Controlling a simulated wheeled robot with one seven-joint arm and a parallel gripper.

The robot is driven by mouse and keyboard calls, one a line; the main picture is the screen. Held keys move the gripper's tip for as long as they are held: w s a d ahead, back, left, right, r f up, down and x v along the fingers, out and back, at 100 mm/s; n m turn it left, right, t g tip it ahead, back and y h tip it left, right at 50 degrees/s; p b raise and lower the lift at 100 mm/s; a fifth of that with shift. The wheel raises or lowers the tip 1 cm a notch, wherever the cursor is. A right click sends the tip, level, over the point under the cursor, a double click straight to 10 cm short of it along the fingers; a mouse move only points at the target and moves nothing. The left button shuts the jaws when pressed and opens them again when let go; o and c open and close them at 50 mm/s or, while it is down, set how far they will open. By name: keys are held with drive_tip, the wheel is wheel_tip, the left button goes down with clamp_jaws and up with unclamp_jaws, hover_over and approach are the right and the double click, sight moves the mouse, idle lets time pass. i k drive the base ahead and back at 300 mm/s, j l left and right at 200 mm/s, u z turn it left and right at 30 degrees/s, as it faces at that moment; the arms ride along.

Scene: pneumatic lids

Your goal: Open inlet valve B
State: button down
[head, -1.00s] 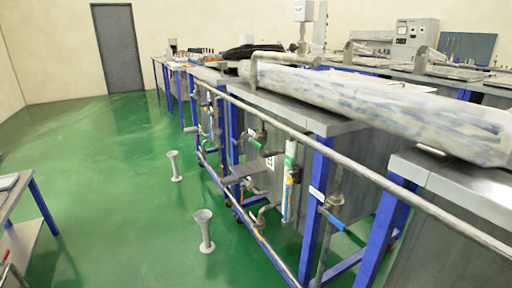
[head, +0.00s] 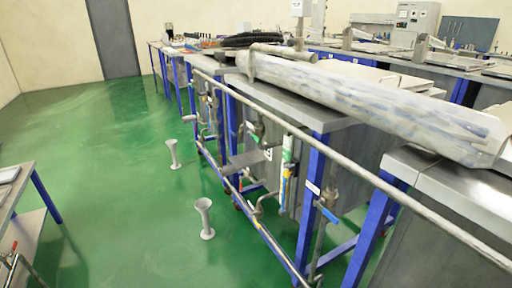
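A blue lever handle (head: 328,214) sits on a vertical pipe (head: 321,245) at the front of the blue-framed tank bench. A small white label (head: 312,188) is on the blue post beside it; its text is too small to read. Further along the bench, other grey pipe fittings (head: 258,130) and a white-and-green tube (head: 286,160) with a blue lower part show. A dark-on-white marking (head: 268,154) is partly hidden by the pipework. I cannot tell which fitting is inlet valve B, or whether it is open.
A long grey rail (head: 350,170) runs along the bench front. Two pale flared stands (head: 204,218) (head: 173,154) are on the green floor. A table (head: 20,200) is at left, with free floor (head: 110,190) between.

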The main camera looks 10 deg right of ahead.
sight(255, 138)
drive_tip(key=u, duration=0.9)
drive_tip(key=i+u, duration=0.1)
drive_tip(key=i, duration=2.8)
drive_tip(key=z, duration=2.3)
